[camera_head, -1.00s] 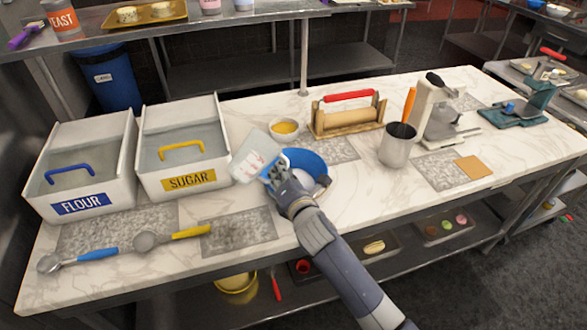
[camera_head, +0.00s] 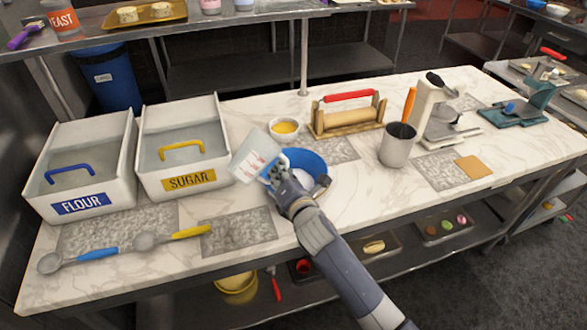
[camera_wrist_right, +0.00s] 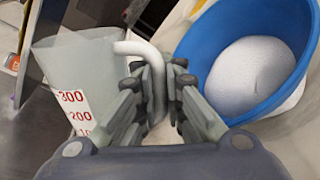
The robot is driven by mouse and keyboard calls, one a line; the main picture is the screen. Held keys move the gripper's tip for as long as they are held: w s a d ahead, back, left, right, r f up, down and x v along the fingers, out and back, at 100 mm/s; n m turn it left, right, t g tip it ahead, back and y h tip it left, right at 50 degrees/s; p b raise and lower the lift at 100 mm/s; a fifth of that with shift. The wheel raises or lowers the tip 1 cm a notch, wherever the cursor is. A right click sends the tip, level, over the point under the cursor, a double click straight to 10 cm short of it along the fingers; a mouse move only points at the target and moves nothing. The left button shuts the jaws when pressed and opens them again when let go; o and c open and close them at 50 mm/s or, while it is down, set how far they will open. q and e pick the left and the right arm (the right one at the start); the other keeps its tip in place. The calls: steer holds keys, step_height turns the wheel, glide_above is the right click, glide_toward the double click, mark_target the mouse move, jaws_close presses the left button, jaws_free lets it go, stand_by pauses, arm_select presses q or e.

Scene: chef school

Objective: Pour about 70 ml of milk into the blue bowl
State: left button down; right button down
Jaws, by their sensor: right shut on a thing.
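The blue bowl (camera_head: 310,158) stands on the marble counter, and its blue wall fills the upper right of the right wrist view (camera_wrist_right: 190,55). White content shows inside it. My right gripper (camera_head: 280,178) is shut on the handle of a clear measuring jug (camera_head: 254,156), which has red marks. The jug is held tilted at the left of the bowl. In the right wrist view the jug (camera_wrist_right: 85,70) shows marks of 300 and 200, and the handle lies between my fingers (camera_wrist_right: 158,85). How much milk is in the jug is unclear. My left gripper is not in view.
The sugar bin (camera_head: 185,150) and flour bin (camera_head: 80,165) stand at the left. A small bowl with yellow content (camera_head: 285,128), a rolling pin stand (camera_head: 347,116) and a metal cup (camera_head: 397,148) are behind and right.

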mark_target(260, 163)
steer(key=shift+r, duration=0.2)
steer(key=shift+w+d+r+n, duration=0.15)
steer(key=shift+r+n, duration=0.05)
steer(key=shift+n, duration=0.1)
steer(key=shift+d+f+n+t, duration=0.2)
steer(key=shift+n+t, duration=0.1)
steer(key=shift+n, duration=0.3)
steer(key=shift+a+r+n+h, duration=0.1)
steer(key=shift+n+h, duration=0.2)
steer(key=shift+n, duration=0.1)
steer(key=r+n, duration=0.1)
steer(key=n, duration=0.1)
steer(key=a+r+n+t, duration=0.1)
steer(key=n, duration=0.1)
steer(key=r+n, duration=0.1)
steer(key=n, duration=0.1)
steer(key=shift+s+a+t+h+p, duration=0.35)
steer(key=shift+t+h, duration=0.05)
steer(key=shift+f, duration=0.15)
